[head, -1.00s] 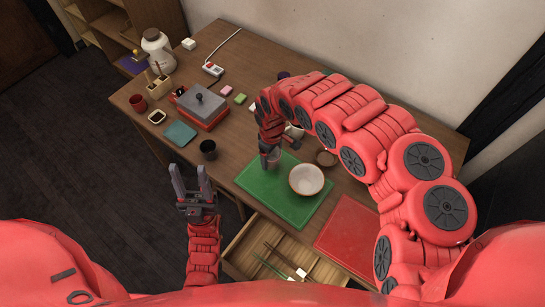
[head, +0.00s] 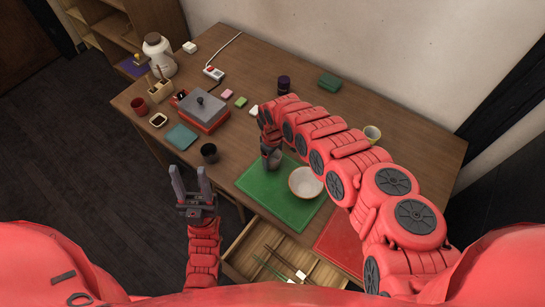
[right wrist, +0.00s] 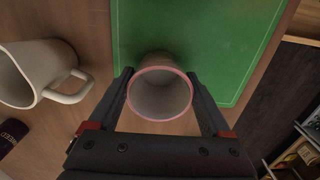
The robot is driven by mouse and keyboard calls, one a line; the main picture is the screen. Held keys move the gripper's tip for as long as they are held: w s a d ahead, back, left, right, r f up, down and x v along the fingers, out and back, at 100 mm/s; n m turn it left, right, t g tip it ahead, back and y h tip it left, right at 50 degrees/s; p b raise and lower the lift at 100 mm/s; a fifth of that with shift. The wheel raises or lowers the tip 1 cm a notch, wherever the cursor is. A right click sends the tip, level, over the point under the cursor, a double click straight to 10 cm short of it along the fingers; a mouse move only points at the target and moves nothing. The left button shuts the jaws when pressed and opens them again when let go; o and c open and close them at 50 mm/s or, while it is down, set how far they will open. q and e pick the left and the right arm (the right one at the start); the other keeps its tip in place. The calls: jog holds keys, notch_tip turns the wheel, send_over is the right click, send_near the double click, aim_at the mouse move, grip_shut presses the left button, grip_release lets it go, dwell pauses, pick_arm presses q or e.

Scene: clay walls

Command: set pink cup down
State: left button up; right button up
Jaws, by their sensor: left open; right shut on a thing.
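The pink cup (right wrist: 160,95), pale with a pink rim, is upright between the fingers of my right gripper (right wrist: 160,76) in the right wrist view. My right gripper (head: 269,150) is shut on it, over the back-left edge of the green mat (head: 262,190) in the head view. The cup (head: 274,161) is partly covered by the gripper there. I cannot tell whether its base touches the mat or table. My left gripper (head: 190,182) is open and empty in front of the table's front edge.
A white bowl (head: 306,182) stands on the mat, right of the cup. A white mug (right wrist: 42,73) stands beside the mat. A dark cup (head: 209,152) is to the left. An open drawer (head: 240,262) lies below the front edge.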

jog(key=shift+f, duration=0.1)
jog(key=o, duration=1.3)
jog(key=shift+c, duration=0.2)
jog(key=shift+r, duration=0.2)
jog(key=shift+a+r, duration=0.1)
jog(key=shift+r, duration=0.15)
notch_tip(320, 180, up, 11)
jog(key=shift+r+b, duration=0.15)
jog(key=shift+b, duration=0.25)
